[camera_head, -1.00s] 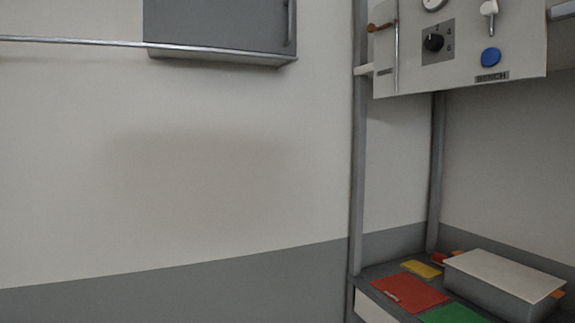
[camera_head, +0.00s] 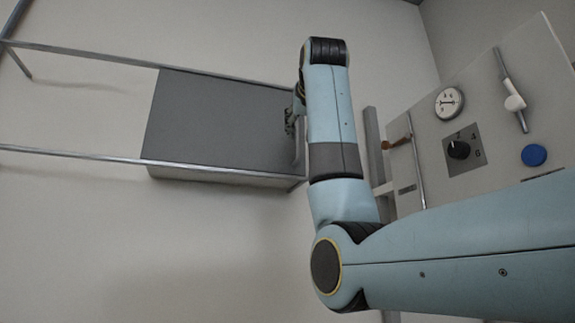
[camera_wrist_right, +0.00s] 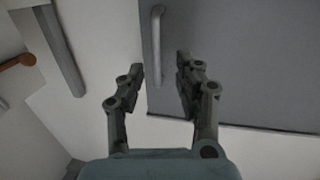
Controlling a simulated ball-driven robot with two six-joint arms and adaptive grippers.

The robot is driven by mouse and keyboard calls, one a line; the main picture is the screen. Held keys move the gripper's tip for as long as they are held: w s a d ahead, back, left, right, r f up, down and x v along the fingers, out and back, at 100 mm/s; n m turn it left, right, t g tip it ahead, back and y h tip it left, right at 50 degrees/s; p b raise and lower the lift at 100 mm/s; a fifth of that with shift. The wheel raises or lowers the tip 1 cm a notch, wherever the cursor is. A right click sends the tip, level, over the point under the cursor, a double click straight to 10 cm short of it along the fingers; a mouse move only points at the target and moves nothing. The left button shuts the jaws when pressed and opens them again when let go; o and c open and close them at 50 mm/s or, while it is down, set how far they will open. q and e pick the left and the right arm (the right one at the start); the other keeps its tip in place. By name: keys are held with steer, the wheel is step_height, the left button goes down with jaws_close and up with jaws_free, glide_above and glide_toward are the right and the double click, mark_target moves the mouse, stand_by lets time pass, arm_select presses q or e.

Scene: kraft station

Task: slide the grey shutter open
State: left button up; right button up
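The grey shutter (camera_head: 215,120) is a flat panel set between two metal rails, at the right end of them in the head view. It fills much of the right wrist view (camera_wrist_right: 240,70). Its upright bar handle (camera_wrist_right: 157,50) is at the edge near my right gripper (camera_wrist_right: 162,74). That gripper is open, with one finger on each side of the handle's line. The fingers do not visibly grip it. In the head view my right gripper (camera_head: 290,120) is at the shutter's right edge, partly hidden by my arm. My left gripper is out of view.
The upper rail (camera_head: 85,55) and lower rail (camera_head: 70,152) run left past the shutter, with bare wall between them. Right of my arm is a panel with a gauge (camera_head: 449,103), a black knob (camera_head: 458,149), a blue button (camera_head: 534,155) and a brown-handled lever (camera_head: 397,142).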

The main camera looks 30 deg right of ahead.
mark_target(298, 131)
step_height(298, 131, up, 4)
steer(key=s, duration=0.2)
steer(key=shift+t, duration=0.3)
steer(key=p+x, duration=0.5)
steer(key=x, duration=0.5)
steer(key=shift+a+f, duration=0.1)
steer(key=shift+f, duration=0.05)
steer(key=shift+w+f, duration=0.2)
steer(key=shift+w, duration=0.25)
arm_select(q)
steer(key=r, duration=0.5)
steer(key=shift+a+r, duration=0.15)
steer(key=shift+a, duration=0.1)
arm_select(e)
steer(key=shift+c, duration=0.2)
steer(key=shift+s, duration=0.1)
steer(key=shift+c, duration=1.2)
jaws_close()
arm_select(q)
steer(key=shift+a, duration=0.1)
